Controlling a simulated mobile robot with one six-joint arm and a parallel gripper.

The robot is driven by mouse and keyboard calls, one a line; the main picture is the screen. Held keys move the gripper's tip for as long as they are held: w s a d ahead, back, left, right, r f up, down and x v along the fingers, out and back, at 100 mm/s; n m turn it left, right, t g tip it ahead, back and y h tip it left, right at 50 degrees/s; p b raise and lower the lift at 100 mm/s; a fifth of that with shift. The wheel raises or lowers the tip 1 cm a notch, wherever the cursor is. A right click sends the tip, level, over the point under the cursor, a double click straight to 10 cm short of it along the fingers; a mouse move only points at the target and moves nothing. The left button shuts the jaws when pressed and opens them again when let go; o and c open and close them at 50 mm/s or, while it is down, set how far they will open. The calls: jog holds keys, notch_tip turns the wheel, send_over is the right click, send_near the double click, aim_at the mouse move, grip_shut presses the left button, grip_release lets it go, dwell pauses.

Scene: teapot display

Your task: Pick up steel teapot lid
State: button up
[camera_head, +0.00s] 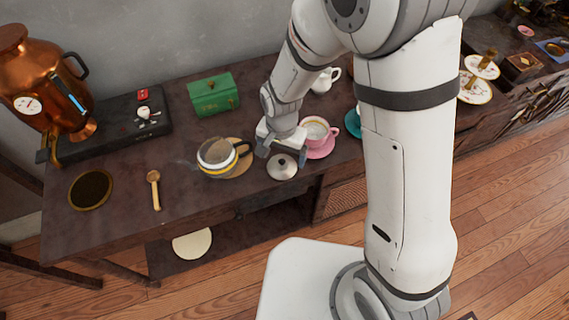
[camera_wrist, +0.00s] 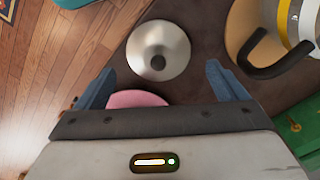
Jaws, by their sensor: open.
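The steel teapot lid (camera_head: 282,167) lies on the dark table, a round silver disc with a dark knob on top. In the wrist view the lid (camera_wrist: 158,50) lies ahead of the fingers, its knob towards them. My gripper (camera_head: 281,149) is just behind the lid in the head view, low over the table. In the wrist view my gripper (camera_wrist: 160,85) is open, its two blue-grey fingers spread wide, with nothing held between them. Whether the fingertips touch the table cannot be told.
A green box (camera_head: 213,93) stands behind.

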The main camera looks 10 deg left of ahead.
aim_at(283, 161)
notch_tip(283, 161, down, 3)
jog(key=shift+s+f, duration=0.15)
jog(key=shift+f, duration=0.05)
jog(key=shift+s+d, duration=0.1)
jog(key=shift+d, duration=0.05)
jog(key=c, duration=1.3)
jog(key=shift+o, duration=0.2)
